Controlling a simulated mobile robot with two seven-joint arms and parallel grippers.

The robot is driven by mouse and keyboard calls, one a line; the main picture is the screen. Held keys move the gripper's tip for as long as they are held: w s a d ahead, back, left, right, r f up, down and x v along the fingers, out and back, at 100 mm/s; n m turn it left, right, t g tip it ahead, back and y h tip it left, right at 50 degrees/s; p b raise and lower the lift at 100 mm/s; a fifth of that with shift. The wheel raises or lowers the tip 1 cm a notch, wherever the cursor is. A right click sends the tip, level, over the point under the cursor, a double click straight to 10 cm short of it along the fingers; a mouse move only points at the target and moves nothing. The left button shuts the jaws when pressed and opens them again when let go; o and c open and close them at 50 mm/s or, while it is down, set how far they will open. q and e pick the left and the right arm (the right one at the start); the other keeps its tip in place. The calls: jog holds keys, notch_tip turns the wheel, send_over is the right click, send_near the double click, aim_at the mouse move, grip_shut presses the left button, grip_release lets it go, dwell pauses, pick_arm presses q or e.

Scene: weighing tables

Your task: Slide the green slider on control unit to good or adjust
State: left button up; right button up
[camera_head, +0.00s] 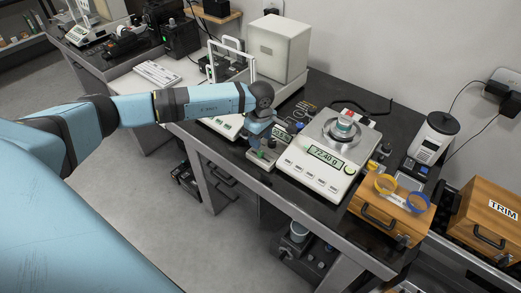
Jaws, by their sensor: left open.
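The control unit (265,160) is a small grey box near the front edge of the dark table, left of the weighing scale. A small green spot that looks like the green slider (260,154) shows on its top, with a red spot near it. My left gripper (258,143) is open and points down over the control unit. The gripper and wrist hide part of the unit. I cannot tell whether the fingers touch the slider. The good and adjust labels are too small to read. My right gripper is out of view.
The weighing scale (316,174) reads 72.40 g and carries a small container (342,130). A wooden box (393,212) with yellow and blue rings stands to its right. A beige box (278,47) stands behind my arm. A TRIM box (487,218) is at far right.

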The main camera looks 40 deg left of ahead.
aim_at(261, 152)
pick_arm(q)
notch_tip(261, 152, down, 6)
jog(key=shift+f, duration=0.2)
jog(key=shift+c, duration=0.2)
